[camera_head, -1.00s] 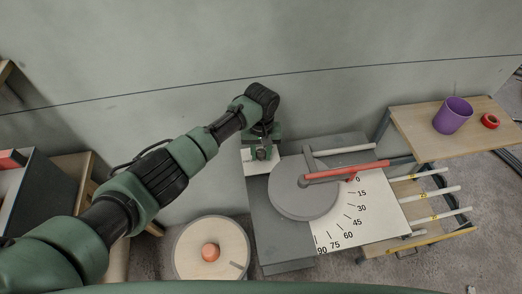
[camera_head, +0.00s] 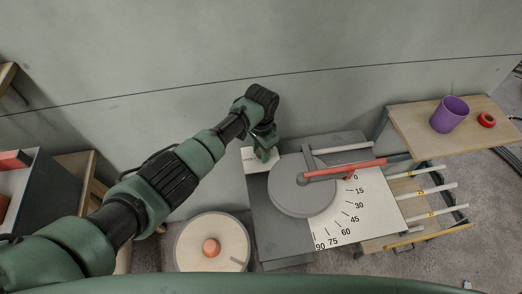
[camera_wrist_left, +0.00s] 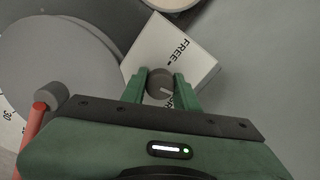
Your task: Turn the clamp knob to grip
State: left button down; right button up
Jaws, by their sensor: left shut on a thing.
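The clamp knob (camera_wrist_left: 160,84) is a small dark grey round knob with a pale pointer line. It sits on a white plate (camera_wrist_left: 160,46) marked "FREE", with a second word partly covered by a finger. My left gripper (camera_wrist_left: 161,82) has its green fingers on both sides of the knob and is shut on it. In the head view the left gripper (camera_head: 264,153) is over the plate (camera_head: 249,160), at the bender table's upper left corner, and hides the knob. My right gripper is not in view.
Beside the plate is a grey bending disc (camera_head: 300,195) with a red-handled lever (camera_head: 345,170) lying near the 0 mark of an angle scale (camera_head: 345,215). A reel (camera_head: 212,245) stands lower left. A shelf with a purple cup (camera_head: 449,115) and red tape (camera_head: 487,120) is at right.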

pick_arm(q)
jog(key=m, duration=0.4)
jog(key=shift+m, duration=2.3)
jog(key=c, duration=1.1)
grip_release()
jog(key=shift+o, duration=0.2)
notch_tip(320, 180, up, 8)
jog(key=shift+f, duration=0.1)
